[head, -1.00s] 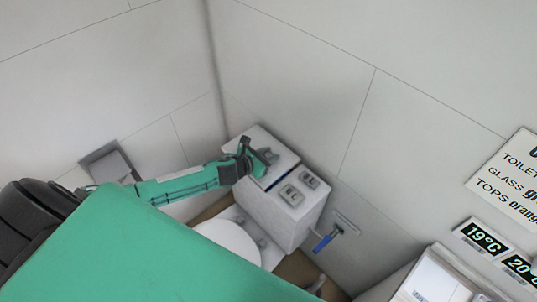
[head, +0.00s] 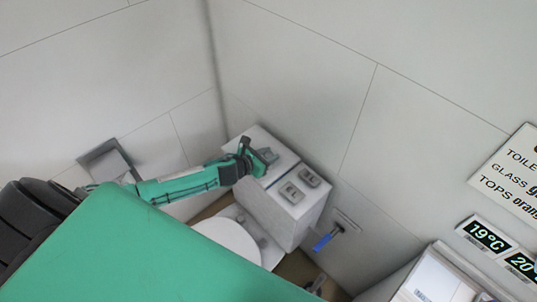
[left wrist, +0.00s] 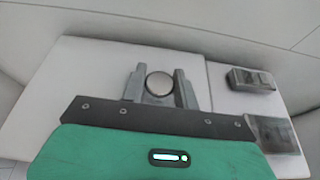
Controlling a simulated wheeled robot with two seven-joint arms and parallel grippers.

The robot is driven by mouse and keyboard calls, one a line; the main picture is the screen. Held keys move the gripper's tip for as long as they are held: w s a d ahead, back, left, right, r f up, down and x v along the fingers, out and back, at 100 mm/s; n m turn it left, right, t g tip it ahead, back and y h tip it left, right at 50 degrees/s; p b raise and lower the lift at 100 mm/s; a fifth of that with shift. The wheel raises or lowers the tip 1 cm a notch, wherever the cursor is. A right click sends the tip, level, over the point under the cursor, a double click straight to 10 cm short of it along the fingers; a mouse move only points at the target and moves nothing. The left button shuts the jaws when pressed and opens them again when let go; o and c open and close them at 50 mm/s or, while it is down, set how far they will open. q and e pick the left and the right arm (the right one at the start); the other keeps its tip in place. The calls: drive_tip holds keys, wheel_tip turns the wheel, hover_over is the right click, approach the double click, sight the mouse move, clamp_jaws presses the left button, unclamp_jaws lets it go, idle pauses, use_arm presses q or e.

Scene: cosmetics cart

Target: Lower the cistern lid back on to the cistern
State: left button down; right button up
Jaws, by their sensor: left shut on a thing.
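The white cistern (head: 298,226) stands in the corner behind the toilet. The white cistern lid (head: 250,134) lies over the left part of its top and fills the left of the left wrist view (left wrist: 75,80). My left gripper (head: 265,157) is over the lid, shut on its round metal knob, which shows between the fingers in the left wrist view (left wrist: 159,84). The lid looks level and close to the cistern top, with only a thin line at its right edge. I cannot tell whether it rests fully. My right gripper is not in view.
Walls close in behind. The round white toilet seat cover (head: 228,243) is in front. A blue-handled item (head: 323,242) hangs on the right wall.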

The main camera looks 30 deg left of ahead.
use_arm(q)
drive_tip(key=shift+f+b, duration=0.35)
idle(0.6)
drive_tip(key=c, duration=1)
unclamp_jaws()
drive_tip(key=shift+o, duration=0.2)
drive_tip(key=shift+s+f, duration=0.1)
drive_tip(key=shift+f, duration=0.1)
drive_tip(key=b+v, duration=0.3)
drive_tip(key=v, duration=1)
drive_tip(key=shift+s+r, duration=0.2)
drive_tip(key=shift+s, duration=0.1)
drive_tip(key=shift+a, duration=0.1)
